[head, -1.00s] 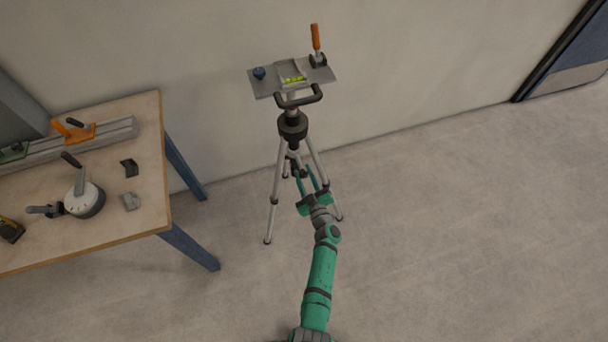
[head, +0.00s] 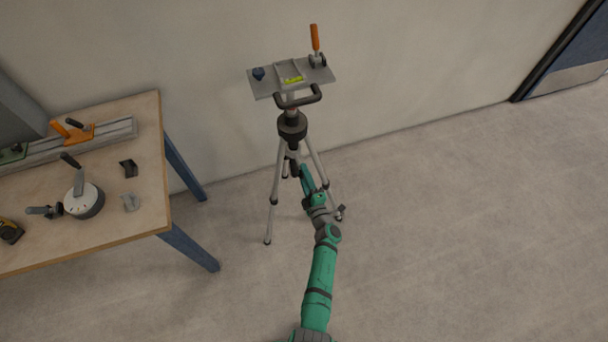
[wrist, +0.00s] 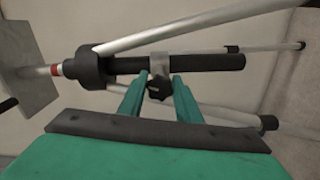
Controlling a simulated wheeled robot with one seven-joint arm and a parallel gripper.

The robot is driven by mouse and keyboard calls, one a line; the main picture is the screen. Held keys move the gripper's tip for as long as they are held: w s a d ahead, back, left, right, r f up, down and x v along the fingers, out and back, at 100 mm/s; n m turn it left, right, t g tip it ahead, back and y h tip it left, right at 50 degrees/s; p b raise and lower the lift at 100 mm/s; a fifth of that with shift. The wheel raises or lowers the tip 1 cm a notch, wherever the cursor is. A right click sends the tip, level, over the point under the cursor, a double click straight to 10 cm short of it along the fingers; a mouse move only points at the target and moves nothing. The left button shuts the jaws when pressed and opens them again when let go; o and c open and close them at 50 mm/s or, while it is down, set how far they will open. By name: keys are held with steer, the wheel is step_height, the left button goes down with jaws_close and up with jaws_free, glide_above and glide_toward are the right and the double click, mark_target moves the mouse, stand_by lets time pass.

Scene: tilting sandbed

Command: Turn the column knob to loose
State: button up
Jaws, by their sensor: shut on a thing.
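The tripod's black column knob (wrist: 159,86) sits on a grey collar on the dark lower column, in the middle of the wrist view. My gripper (wrist: 159,92) has its two green fingers on either side of the knob, shut on it. In the head view my gripper (head: 303,172) reaches the column below the black hub (head: 292,126), and the knob there is hidden or too small to make out. The tripod (head: 275,190) stands upright on splayed legs, with a tilting plate (head: 258,87) on top.
A wooden workbench (head: 140,215) with tools stands at the left. A wall is close behind the tripod. The plate carries an orange-handled lever (head: 315,38), a blue knob (head: 258,73) and a yellow-green level (head: 293,80). Open floor (head: 450,220) lies to the right.

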steer(key=shift+n, duration=2)
steer(key=o, duration=1.1)
steer(key=shift+c, duration=0.2)
steer(key=shift+s, duration=0.1)
steer(key=v, duration=1)
steer(key=shift+s, duration=0.35)
steer(key=shift+d, duration=0.1)
